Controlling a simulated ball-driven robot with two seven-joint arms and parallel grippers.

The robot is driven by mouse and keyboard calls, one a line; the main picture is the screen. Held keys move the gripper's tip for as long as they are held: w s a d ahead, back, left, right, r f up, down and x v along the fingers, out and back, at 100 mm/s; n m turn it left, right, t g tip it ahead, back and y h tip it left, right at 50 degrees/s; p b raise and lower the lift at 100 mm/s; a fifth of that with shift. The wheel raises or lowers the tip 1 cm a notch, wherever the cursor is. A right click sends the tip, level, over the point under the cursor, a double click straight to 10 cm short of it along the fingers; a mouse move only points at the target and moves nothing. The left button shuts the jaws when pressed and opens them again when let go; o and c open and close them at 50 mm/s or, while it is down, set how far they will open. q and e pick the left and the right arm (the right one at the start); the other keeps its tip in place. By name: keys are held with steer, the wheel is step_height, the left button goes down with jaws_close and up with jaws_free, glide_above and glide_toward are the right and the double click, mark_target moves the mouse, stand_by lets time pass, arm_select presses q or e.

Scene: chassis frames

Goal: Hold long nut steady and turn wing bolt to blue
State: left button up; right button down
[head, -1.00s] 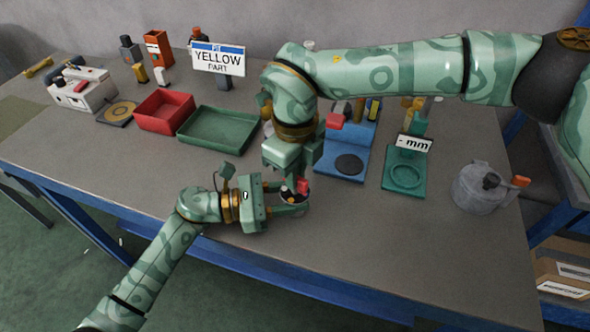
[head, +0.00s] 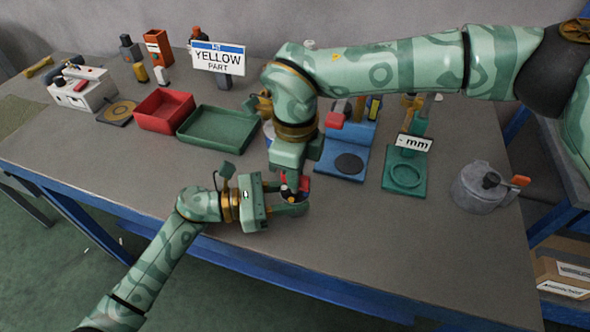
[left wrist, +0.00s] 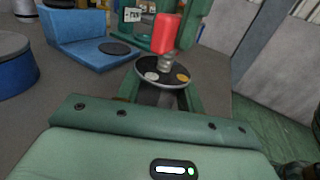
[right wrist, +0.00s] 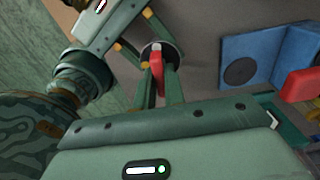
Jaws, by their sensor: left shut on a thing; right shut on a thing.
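The wing bolt (head: 303,184) has a red wing, which also shows in the left wrist view (left wrist: 164,34) above a short threaded shank. Below it is a round black disc (left wrist: 148,68) with a white and a yellow mark; no blue mark is visible. My left gripper (head: 290,200) is shut on the long nut beneath the disc; the nut's body is mostly hidden. My right gripper (right wrist: 158,75) comes from above and is shut on the red wing, which stands between its fingers in the right wrist view (right wrist: 157,63). Both grippers are near the table's front edge.
A blue stand (head: 338,165) and a green gauge stand (head: 402,180) with a "mm" sign are to the right. A green tray (head: 215,143) and red bin (head: 165,112) lie left. A grey pot (head: 480,190) stands far right. Front-right tabletop is clear.

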steer(key=shift+d+f, duration=0.1)
steer(key=shift+f, duration=0.05)
steer(key=c, duration=1.5)
jaws_free()
steer(key=shift+o, duration=0.2)
step_height(320, 180, up, 12)
steer(key=shift+w, duration=0.1)
arm_select(q)
steer(key=o, duration=1.2)
steer(key=shift+o, duration=0.2)
